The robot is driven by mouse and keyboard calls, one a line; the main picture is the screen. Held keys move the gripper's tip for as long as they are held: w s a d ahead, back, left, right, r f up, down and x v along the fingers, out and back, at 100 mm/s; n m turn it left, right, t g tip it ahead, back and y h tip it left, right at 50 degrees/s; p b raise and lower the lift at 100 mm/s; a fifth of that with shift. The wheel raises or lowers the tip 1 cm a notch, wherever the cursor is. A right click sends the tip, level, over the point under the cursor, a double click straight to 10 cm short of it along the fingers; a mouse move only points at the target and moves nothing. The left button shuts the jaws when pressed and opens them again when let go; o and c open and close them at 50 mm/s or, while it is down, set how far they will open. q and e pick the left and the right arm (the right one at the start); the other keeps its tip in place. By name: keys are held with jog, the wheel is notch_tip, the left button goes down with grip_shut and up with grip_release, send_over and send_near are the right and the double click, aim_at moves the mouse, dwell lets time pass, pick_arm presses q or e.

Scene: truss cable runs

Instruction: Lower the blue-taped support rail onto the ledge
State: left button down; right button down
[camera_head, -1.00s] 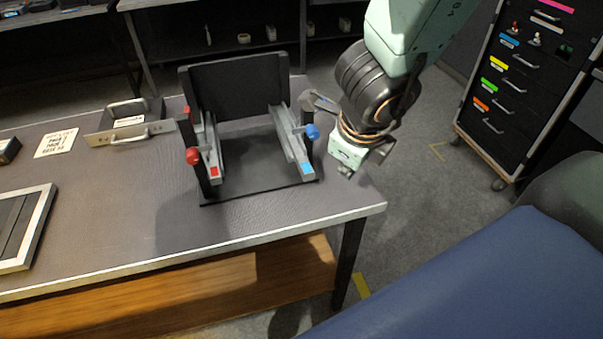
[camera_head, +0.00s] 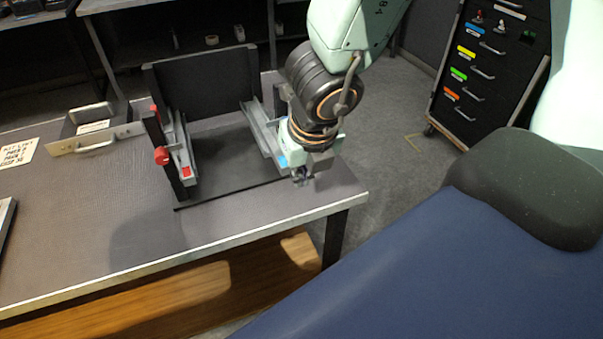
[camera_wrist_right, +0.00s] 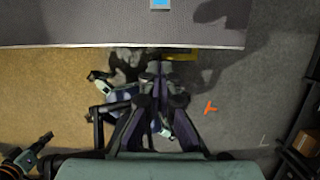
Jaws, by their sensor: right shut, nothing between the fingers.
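The blue-taped support rail (camera_head: 258,128) is a grey channel on the right side of a black frame on the table. Its blue-taped front end shows just left of my right gripper (camera_head: 303,178) in the head view, partly covered by the wrist. In the right wrist view the blue tape (camera_wrist_right: 160,4) shows at the top edge. There my right gripper (camera_wrist_right: 158,72) is shut and empty, apart from the tape. The rail's blue knob and the ledge under it are hidden in the head view. My left gripper is not in view.
The red-taped rail (camera_head: 177,150) with red knobs is on the frame's left side. A metal-handled tray (camera_head: 95,138) and a printed card (camera_head: 17,153) lie further left. The table's front edge (camera_head: 200,250) is clear. A drawer cabinet (camera_head: 490,70) stands behind right.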

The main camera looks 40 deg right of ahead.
jog(key=w+f, duration=0.2)
jog(key=w+d+f+b, duration=0.1)
jog(key=f, duration=0.1)
jog(key=w+f, duration=0.2)
jog(key=shift+w+d, duration=0.25)
jog(key=shift+w, duration=0.05)
dwell(0.3)
jog(key=shift+w+r, duration=0.1)
